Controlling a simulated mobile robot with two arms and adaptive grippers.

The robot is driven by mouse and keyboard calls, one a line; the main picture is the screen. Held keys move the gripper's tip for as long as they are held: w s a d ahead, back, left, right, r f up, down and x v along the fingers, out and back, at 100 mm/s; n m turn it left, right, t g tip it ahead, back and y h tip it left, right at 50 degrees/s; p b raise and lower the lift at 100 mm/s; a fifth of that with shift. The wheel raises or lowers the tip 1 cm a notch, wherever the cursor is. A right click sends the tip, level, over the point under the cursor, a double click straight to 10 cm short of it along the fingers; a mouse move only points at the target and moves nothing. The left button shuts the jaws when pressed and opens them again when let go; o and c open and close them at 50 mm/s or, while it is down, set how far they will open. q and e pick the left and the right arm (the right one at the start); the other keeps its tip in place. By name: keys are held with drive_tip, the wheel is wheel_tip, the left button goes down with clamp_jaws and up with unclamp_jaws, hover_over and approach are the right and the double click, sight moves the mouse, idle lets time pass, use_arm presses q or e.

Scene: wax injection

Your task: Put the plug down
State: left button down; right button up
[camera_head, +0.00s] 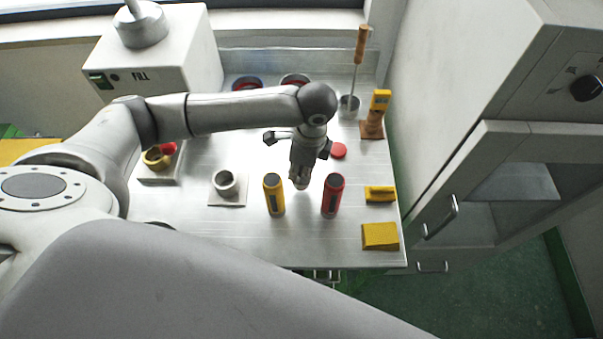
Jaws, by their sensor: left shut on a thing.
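My left gripper (300,176) points down over the metal table, between and slightly behind a yellow cylinder and a red cylinder. It is shut on a small pale grey piece at its fingertips, which I take to be the plug; the fingers hide most of it. I cannot tell whether the piece touches the table. My right gripper is not in view.
The yellow cylinder (274,196) and red cylinder (332,196) stand close on either side. A red disc (338,150) lies behind. Yellow blocks (380,237) line the right edge. A grey cup (225,183) stands left. The table (300,246) is bare in front.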

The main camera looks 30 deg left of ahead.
use_arm(q)
drive_tip(key=shift+f, duration=1.55)
drive_tip(key=shift+f, duration=0.1)
drive_tip(key=c, duration=1.3)
unclamp_jaws()
drive_tip(key=shift+w+d+r+b, duration=0.1)
drive_tip(key=shift+d+r+b, duration=0.2)
drive_tip(key=shift+r, duration=1.75)
drive_tip(key=shift+d+r+b, duration=0.15)
drive_tip(key=shift+r+b, duration=0.1)
drive_tip(key=shift+r, duration=1.75)
drive_tip(key=shift+w+d+r+b, duration=0.1)
drive_tip(key=shift+d+r+b, duration=0.2)
drive_tip(key=shift+r, duration=1.75)
drive_tip(key=shift+s, duration=0.1)
